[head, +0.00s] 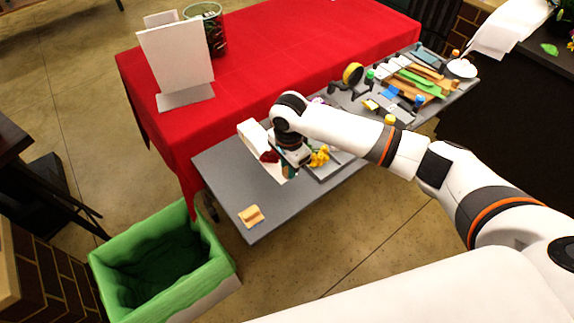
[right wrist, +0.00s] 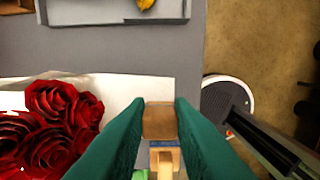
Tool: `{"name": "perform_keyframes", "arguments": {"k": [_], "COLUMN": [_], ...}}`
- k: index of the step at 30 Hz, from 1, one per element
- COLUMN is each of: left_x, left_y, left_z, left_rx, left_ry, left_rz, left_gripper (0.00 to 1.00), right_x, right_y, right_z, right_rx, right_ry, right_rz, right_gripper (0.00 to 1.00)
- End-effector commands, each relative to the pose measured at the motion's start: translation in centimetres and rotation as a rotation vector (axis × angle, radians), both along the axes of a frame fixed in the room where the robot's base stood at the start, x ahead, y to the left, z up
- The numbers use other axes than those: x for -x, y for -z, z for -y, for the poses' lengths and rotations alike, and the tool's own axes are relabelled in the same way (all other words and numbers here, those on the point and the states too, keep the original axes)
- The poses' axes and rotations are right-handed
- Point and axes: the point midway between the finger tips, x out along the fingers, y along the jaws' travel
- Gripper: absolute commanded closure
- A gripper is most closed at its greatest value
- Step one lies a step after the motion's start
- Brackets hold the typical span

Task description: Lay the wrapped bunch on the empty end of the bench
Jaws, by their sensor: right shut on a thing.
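The wrapped bunch shows as dark red roses (head: 268,157) just left of my right gripper (head: 290,174) in the head view. In the right wrist view its roses (right wrist: 58,122) fill the lower left. My right gripper (right wrist: 160,118) is shut on a brown block-like part between its green fingertips, which I take for the bunch's handle. The left finger hides where this part meets the roses. The grey bench (head: 222,183) has a mostly bare near-left end. My left gripper is not in view.
White paper (head: 250,131) lies by the roses. A tan block (head: 250,216) lies near the bench's front-left corner. A grey tray with yellow flowers (head: 319,157) is right of the gripper. Tools crowd the far bench end. A green-lined bin (head: 213,246) stands below; a red-covered table (head: 270,60) stands behind.

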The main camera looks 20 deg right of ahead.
Motion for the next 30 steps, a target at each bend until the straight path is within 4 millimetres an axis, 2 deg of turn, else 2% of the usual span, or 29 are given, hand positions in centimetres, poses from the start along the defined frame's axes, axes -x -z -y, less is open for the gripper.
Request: {"name": "perform_keyframes", "arguments": {"k": [4, 20, 22, 30], "left_x": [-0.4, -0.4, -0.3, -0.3], "left_y": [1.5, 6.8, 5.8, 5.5], "left_z": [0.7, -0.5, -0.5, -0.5], "left_rx": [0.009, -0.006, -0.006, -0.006], "left_ry": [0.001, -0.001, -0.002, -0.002], "left_rz": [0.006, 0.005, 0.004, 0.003], "left_gripper": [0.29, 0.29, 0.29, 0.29], "right_x": [0.0, 0.0, 0.1, 0.0], "right_y": [1.2, 5.1, 5.2, 7.4], "right_z": [0.0, 0.0, -0.1, -0.1], "right_rx": [0.0, -0.001, -0.002, -0.002], "right_ry": [-0.001, -0.001, 0.001, 0.0], "right_rz": [0.001, 0.002, -0.002, -0.001], "right_gripper": [1.0, 1.0, 1.0, 1.0]}}
